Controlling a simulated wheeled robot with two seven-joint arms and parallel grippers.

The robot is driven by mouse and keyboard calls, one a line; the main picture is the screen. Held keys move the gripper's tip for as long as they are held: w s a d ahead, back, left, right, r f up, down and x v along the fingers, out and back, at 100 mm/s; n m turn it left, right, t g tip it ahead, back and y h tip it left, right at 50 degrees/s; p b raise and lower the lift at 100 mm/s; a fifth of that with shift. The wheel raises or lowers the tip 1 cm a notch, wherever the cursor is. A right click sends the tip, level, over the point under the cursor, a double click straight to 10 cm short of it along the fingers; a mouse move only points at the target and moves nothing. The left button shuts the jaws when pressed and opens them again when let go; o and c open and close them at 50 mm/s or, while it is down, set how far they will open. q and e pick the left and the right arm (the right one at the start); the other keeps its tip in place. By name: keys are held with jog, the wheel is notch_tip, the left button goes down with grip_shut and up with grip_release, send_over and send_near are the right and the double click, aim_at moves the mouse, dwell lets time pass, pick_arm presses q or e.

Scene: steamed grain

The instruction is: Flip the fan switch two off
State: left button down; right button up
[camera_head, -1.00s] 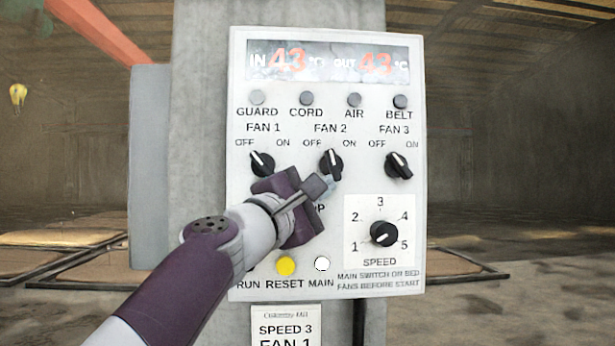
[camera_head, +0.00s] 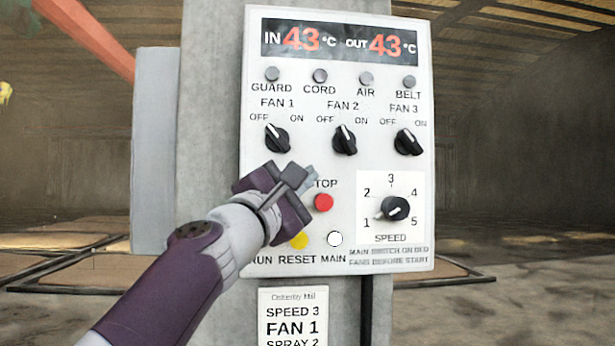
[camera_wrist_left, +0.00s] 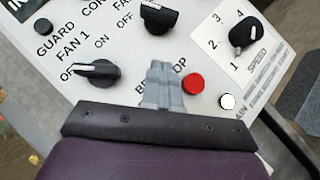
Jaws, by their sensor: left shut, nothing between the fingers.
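The fan 2 switch (camera_head: 344,140) is a black rotary knob in the middle of the row on the white panel (camera_head: 420,240). Its white mark points up and a little left, on the OFF side, steeper than the fan 1 mark. It also shows at the top of the left wrist view (camera_wrist_left: 160,18). My left gripper (camera_head: 308,178) is shut and empty, below and left of the fan 2 switch and apart from it. In the left wrist view its closed fingers (camera_wrist_left: 160,80) lie over the STOP lettering. My right gripper is not in view.
The fan 1 switch (camera_head: 277,139) and fan 3 switch (camera_head: 408,142) flank it, marks leaning left. A red stop button (camera_head: 323,202) is close to my fingers. The speed dial (camera_head: 396,208), yellow reset button (camera_head: 299,241) and white main light (camera_head: 335,239) are lower down.

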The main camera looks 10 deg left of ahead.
pick_arm(q)
jog(key=b+v, duration=0.2)
jog(key=v, duration=0.5)
jog(key=shift+s+d+r, duration=0.2)
jog(key=shift+s, duration=0.4)
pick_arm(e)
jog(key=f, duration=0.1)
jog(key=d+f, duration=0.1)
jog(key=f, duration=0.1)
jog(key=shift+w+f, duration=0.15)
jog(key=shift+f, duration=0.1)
pick_arm(q)
jog(key=shift+a, duration=0.1)
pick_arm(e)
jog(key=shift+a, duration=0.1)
